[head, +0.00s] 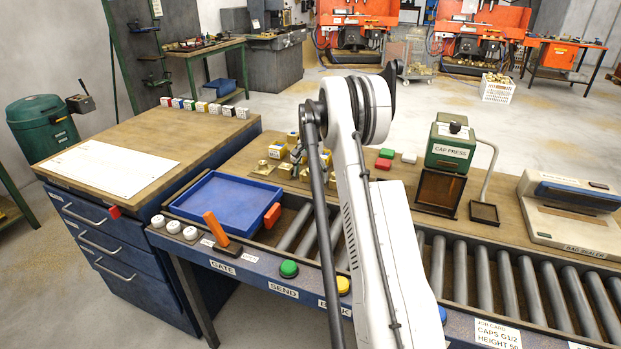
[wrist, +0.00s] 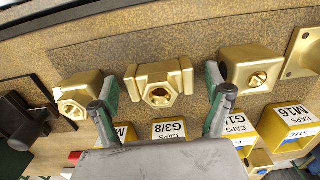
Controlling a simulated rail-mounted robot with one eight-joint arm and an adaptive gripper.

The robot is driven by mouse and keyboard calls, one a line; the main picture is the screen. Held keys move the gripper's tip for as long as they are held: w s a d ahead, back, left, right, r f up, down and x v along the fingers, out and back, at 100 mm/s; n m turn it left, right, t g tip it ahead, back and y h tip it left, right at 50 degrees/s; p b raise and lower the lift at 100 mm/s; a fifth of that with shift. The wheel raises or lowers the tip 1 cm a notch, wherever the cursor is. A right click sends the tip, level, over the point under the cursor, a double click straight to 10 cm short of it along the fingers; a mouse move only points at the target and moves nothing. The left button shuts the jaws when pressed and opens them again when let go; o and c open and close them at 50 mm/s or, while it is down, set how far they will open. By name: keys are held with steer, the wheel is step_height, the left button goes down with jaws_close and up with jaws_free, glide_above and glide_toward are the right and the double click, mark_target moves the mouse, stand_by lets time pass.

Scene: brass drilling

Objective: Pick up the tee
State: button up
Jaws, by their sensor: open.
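Three brass fittings stand in a row on a brown speckled mat in the wrist view. The middle one, with a hex mouth and a block arm on each side, looks like the tee (wrist: 159,83). A brass fitting with a hex mouth (wrist: 78,95) is to its left, and a squarer one (wrist: 249,68) to its right. My gripper (wrist: 163,97) is open, one finger on each side of the middle fitting, with nothing held. Whether the fingers are down at its height I cannot tell. In the head view my arm hides part of this area; small brass pieces (head: 277,150) show beside it.
A square brass plate (wrist: 303,52) lies at right. A blue tray (head: 226,200), roller conveyor (head: 505,285) and cap press (head: 448,150) are around my arm.

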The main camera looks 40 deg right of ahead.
steer(key=c, duration=1.8)
steer(key=shift+c, duration=0.2)
